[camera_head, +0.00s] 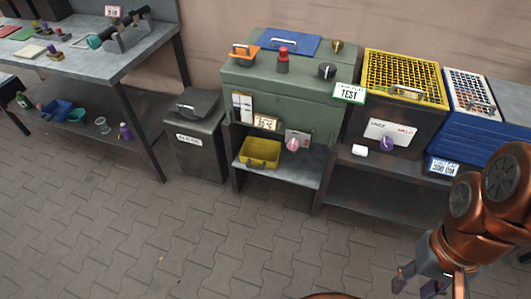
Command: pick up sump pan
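A small yellow open pan (260,153), which looks like the sump pan, rests on the grey shelf (285,175) under a green test cabinet (265,90). My gripper (415,286) is at the bottom right, low and in front of the benches. Its two fingertips are apart with nothing visible between them. It is well to the right of the pan and not touching it.
A grey lidded bin (198,140) stands left of the cabinet. A workbench (80,60) with tools is at the left. A yellow-grated box (400,80) and a blue case (485,130) sit at the right. The paved floor (200,230) in front is clear.

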